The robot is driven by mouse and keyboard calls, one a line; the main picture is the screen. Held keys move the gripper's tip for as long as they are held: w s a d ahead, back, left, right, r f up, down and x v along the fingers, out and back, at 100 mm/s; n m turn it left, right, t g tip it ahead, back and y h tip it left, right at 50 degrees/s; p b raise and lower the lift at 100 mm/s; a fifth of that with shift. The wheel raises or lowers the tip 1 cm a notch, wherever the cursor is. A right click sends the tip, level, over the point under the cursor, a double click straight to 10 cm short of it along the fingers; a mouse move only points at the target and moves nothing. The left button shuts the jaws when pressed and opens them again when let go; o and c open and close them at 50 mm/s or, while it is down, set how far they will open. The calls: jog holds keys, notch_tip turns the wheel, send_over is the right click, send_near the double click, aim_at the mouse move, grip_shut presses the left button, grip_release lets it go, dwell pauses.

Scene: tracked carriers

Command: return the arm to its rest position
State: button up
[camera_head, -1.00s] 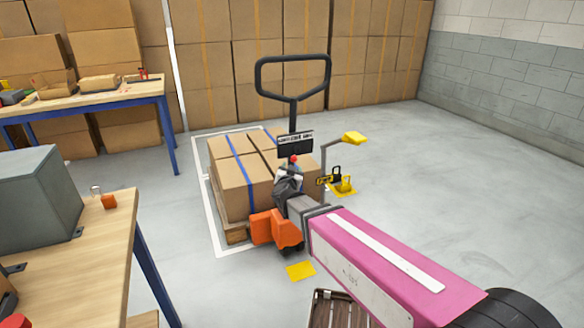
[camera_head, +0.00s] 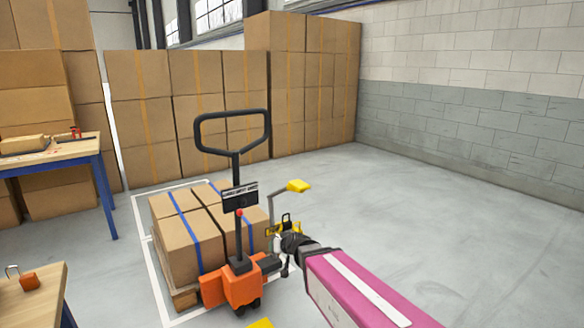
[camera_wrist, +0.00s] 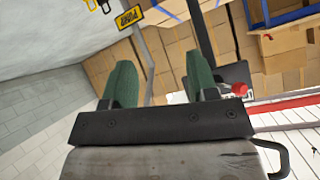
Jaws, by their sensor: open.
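My pink arm (camera_head: 355,292) reaches in from the lower right in the head view. My gripper (camera_head: 284,262) is at its far end, just right of the orange pallet jack (camera_head: 232,286); its fingers are too small there to make out. In the wrist view the two green fingers of my gripper (camera_wrist: 162,80) stand apart with nothing between them. The jack's dark column and red knob (camera_wrist: 240,88) show behind the right finger. I cannot tell how far the gripper is from the jack.
Strapped cartons (camera_head: 190,245) stand on a pallet behind the jack. A yellow-topped post (camera_head: 298,186) stands behind my gripper. Workbenches (camera_head: 52,156) are at the left, and stacked boxes (camera_head: 300,85) line the back. The floor at right (camera_head: 440,225) is clear.

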jog(key=s+d+f+m+g+h, duration=0.1)
jog(key=s+d+f+g, duration=0.1)
jog(key=d, duration=0.6)
jog(key=s+d+f+m+g+h, duration=0.1)
jog(key=s+d+f+g+h, duration=0.1)
jog(key=s+d+g, duration=0.2)
jog(key=s+d+f+m+g+h, duration=0.1)
jog(key=s+d+f+g+h, duration=0.1)
jog(key=s+d, duration=0.6)
jog(key=d+g, duration=0.1)
jog(key=d, duration=0.3)
jog(key=shift+f, duration=0.35)
jog(key=shift+h, duration=0.3)
